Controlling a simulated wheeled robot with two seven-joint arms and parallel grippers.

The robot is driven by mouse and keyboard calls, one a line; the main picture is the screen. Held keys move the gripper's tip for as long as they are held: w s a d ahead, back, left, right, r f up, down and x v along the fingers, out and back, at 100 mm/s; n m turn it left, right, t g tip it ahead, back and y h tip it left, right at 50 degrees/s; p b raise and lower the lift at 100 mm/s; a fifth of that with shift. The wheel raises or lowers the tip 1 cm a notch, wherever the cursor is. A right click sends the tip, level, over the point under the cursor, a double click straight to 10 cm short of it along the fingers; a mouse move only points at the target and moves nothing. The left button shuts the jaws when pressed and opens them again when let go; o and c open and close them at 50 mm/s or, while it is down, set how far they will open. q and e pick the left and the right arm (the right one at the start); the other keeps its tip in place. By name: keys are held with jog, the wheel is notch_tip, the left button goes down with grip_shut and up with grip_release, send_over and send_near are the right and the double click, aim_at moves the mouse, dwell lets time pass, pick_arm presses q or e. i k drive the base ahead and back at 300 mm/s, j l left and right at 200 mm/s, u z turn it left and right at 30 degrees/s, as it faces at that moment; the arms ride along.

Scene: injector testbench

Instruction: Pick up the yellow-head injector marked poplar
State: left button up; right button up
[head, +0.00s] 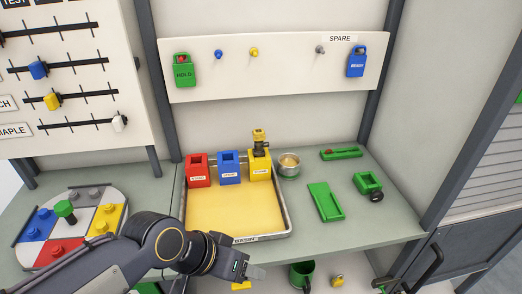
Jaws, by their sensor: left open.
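A yellow-topped dark piece (259,140), which looks like an injector, stands upright in the yellow block (259,167) at the back right of the tray. The labels on the blocks are too small to read, so I cannot tell whether it is marked poplar. My left gripper (256,273) is open at the bottom centre, in front of the tray and well away from that piece. A small yellow object (241,285) shows just below the gripper, partly cut off by the frame. Another small yellow object (337,281) is low down, below the bench top. My right gripper is not in view.
The tray (286,215) has a red block (198,171) and a blue block (229,169) beside the yellow one. A round metal cup (289,166) and green pieces (326,201) lie to the right. A coloured disc (103,222) is at the left.

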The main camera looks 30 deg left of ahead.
aim_at(259, 135)
jog(key=j+u, duration=0.1)
jog(key=u, duration=0.35)
jog(key=i+u, duration=0.1)
jog(key=u, duration=0.35)
jog(key=j+u, duration=0.1)
jog(key=u, duration=0.4)
jog(key=i+u, duration=0.15)
jog(key=u, duration=0.75)
jog(key=i+l, duration=0.05)
